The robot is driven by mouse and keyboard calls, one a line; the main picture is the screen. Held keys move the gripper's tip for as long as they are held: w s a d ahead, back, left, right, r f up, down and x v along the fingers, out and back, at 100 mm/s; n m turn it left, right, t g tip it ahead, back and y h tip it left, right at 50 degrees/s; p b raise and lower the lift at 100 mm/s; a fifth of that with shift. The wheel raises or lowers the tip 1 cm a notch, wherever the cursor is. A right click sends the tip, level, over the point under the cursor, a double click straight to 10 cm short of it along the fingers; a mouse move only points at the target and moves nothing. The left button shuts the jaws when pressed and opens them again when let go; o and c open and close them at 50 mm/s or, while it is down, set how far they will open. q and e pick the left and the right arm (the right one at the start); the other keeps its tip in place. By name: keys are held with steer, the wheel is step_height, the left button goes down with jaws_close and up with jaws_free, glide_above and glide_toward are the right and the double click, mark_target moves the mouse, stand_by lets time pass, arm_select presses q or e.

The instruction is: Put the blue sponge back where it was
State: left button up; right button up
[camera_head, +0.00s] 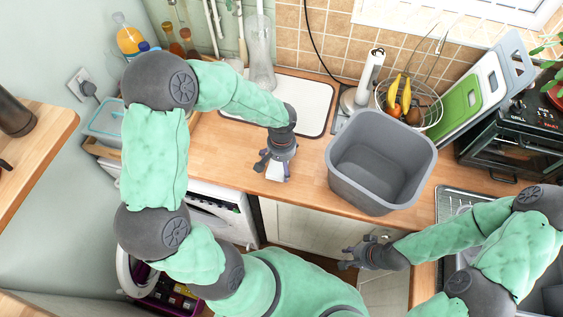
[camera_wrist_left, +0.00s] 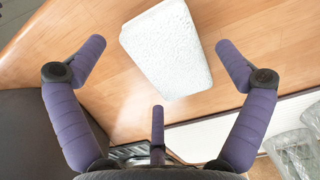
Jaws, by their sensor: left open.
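A pale, almost white block with a faint blue tint (camera_wrist_left: 167,48) lies flat on the wooden counter in the left wrist view. It is the only sponge-like thing I see; no clearly blue sponge shows. In the head view its pale end (camera_head: 276,172) shows just below my left gripper (camera_head: 272,165), near the counter's front edge. My left gripper is open, and in the left wrist view its fingers (camera_wrist_left: 157,62) are spread to either side of the block, apart from it. My right gripper (camera_head: 352,254) is empty, its fingers spread, in front of the counter.
A large grey tub (camera_head: 381,160) stands on the counter right of my left gripper. A white board (camera_head: 315,105) lies behind. A wire fruit basket (camera_head: 428,110), paper towel holder (camera_head: 369,75) and upright chopping boards (camera_head: 460,105) stand further right. The sink (camera_head: 455,200) is at right.

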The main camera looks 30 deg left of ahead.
mark_target(281, 165)
arm_select(q)
step_height(281, 165, up, 12)
steer(key=p, duration=0.2)
arm_select(e)
step_height(281, 165, up, 2)
steer(key=shift+r, duration=0.1)
arm_select(q)
steer(key=shift+f, duration=0.1)
stand_by(0.4)
